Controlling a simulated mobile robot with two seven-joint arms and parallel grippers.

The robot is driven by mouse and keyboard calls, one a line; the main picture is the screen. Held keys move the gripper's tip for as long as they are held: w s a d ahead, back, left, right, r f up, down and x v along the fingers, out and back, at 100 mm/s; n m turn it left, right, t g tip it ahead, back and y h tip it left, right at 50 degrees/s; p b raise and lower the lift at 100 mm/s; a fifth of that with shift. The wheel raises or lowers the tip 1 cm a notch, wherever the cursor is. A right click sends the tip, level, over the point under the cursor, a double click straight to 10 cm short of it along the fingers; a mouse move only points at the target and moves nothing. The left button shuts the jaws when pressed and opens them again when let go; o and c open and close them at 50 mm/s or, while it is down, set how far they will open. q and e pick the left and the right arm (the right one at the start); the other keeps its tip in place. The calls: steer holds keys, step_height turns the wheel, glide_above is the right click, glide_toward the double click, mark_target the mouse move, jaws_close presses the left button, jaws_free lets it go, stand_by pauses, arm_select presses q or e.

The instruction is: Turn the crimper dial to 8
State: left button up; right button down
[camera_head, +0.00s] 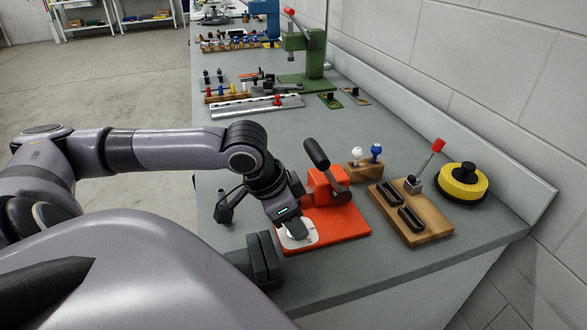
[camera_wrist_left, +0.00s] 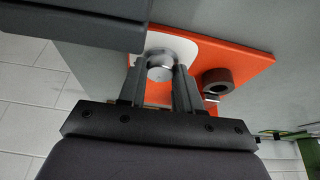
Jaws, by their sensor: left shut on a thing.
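The crimper (camera_head: 345,226) is an orange-red tool with a flat base, an upright body and a black-gripped lever, on the grey bench. A white plate (camera_head: 299,239) lies on the near left part of its base. In the left wrist view the silver round dial (camera_wrist_left: 160,64) stands on this white plate. My left gripper (camera_head: 293,228) reaches down over the plate. In the left wrist view its two fingers (camera_wrist_left: 160,76) are shut on the dial, one at each side. The dial's marks and number cannot be read.
A wooden block (camera_head: 411,212) with black slots and a red-knobbed lever is to the right, then a yellow-black round thing (camera_head: 464,183). A green press (camera_head: 306,55) stands farther back.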

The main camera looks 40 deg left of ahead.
arm_select(q)
steer(key=shift+n+p, duration=0.6)
steer(key=shift+p, duration=0.05)
arm_select(e)
steer(key=shift+a+r, duration=0.1)
steer(key=shift+r, duration=1.05)
arm_select(q)
steer(key=o, duration=1)
arm_select(e)
steer(key=shift+w, duration=0.1)
arm_select(q)
steer(key=shift+o, duration=0.2)
steer(key=d+p+v, duration=0.1)
steer(key=v, duration=0.6)
steer(key=shift+s+a, duration=0.15)
steer(key=shift+a, duration=0.15)
arm_select(e)
steer(key=shift+r, duration=0.55)
